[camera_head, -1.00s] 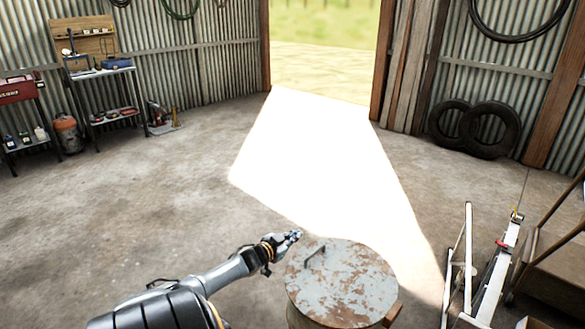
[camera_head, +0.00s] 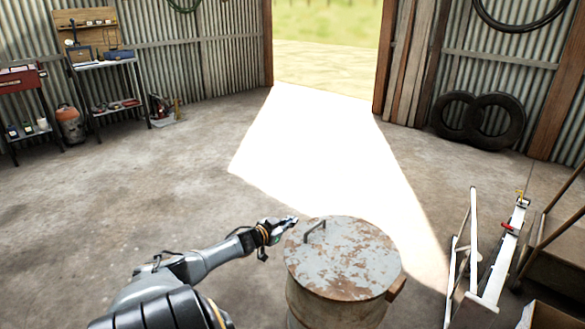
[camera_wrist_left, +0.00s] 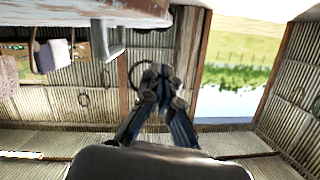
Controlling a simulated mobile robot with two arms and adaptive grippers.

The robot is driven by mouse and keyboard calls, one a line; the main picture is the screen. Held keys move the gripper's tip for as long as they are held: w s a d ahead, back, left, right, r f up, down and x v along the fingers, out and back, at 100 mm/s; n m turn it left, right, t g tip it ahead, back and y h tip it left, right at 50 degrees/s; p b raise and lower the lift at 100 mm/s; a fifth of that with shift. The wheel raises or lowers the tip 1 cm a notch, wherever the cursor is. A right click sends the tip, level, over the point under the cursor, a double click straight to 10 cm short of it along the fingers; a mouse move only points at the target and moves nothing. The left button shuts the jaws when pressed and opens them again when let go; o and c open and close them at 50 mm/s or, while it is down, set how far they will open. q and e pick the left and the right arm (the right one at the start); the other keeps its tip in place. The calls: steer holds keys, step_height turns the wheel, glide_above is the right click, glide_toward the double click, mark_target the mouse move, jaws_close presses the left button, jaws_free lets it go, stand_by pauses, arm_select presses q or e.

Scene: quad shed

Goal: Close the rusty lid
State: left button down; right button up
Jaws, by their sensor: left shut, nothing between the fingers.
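The rusty lid (camera_head: 345,262) is a round plate with pale paint and brown rust patches. It lies flat on top of a barrel (camera_head: 330,312), with no gap visible from above. A bent metal handle (camera_head: 316,231) stands on its far left part. My left gripper (camera_head: 291,220) is shut and empty just left of the lid's far left edge, apart from the handle. In the left wrist view, the gripper (camera_wrist_left: 160,78) points ahead with its fingers together. The lid's edge (camera_wrist_left: 85,10) and its handle (camera_wrist_left: 113,38) show at the upper left there. My right gripper is not in view.
A brown block (camera_head: 397,288) sticks out at the barrel's right side. A white metal frame (camera_head: 490,255) and a wooden cart (camera_head: 560,255) stand to the right. Tyres (camera_head: 480,120) lean on the back wall. The floor left of the barrel and towards the doorway is clear.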

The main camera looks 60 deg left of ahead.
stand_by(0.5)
arm_select(q)
steer(key=shift+s+d, duration=0.15)
steer(key=shift+s, duration=0.3)
steer(key=v, duration=1.1)
steer(key=shift+r, duration=0.1)
